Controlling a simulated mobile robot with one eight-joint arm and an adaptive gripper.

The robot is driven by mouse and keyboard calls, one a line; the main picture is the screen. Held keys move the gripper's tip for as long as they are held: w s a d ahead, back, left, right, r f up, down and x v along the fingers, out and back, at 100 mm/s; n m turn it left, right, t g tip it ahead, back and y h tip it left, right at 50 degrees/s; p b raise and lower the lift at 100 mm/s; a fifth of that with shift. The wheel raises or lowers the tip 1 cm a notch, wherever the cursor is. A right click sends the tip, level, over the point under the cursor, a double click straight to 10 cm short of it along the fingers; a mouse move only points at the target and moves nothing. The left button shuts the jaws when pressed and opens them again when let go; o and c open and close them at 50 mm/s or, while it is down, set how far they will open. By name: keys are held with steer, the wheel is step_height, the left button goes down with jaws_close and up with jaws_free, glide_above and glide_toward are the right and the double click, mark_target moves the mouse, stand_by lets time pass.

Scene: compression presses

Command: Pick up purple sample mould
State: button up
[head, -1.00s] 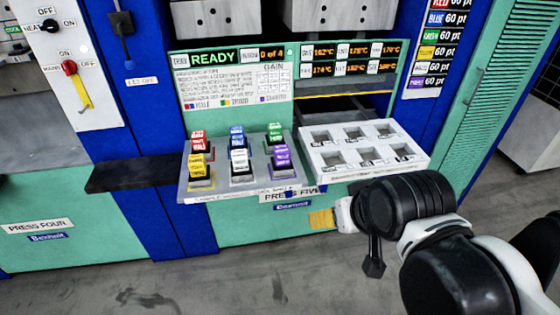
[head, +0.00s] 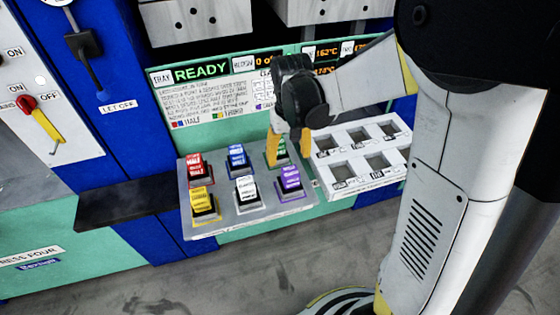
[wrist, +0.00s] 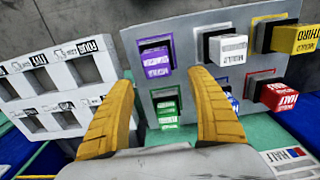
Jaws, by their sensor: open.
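The purple sample mould (head: 290,177) stands in the front right place of the grey sample shelf (head: 225,222), on a purple-outlined square. In the wrist view the purple mould (wrist: 156,60) shows just beyond the fingertips, toward the top. My gripper (head: 290,158) is open and empty, its yellow fingers pointing down above the right side of the shelf. In the wrist view the gripper (wrist: 162,75) has its fingers spread wide, with the green mould (wrist: 167,108) seen between them. In the head view the fingers partly hide the green mould.
Red (head: 200,168), blue (head: 237,157), white (head: 246,188) and yellow (head: 203,203) moulds stand close by on the shelf. A white tray (head: 362,152) with several square sockets lies to the right. The press panel (head: 215,95) rises behind.

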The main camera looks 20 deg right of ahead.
mark_target(289, 170)
steer(key=f, duration=0.2)
steer(key=f+b, duration=0.1)
steer(key=f, duration=0.1)
steer(key=shift+s+f, duration=0.2)
steer(key=shift+f, duration=0.1)
steer(key=f+b, duration=0.2)
steer(key=f, duration=0.1)
steer(key=f+b, duration=0.1)
steer(key=shift+s+d+f, duration=0.15)
steer(key=shift+s+d, duration=0.05)
steer(key=shift+s, duration=0.15)
steer(key=shift+f, duration=0.45)
steer(key=shift+r, duration=0.1)
jaws_close()
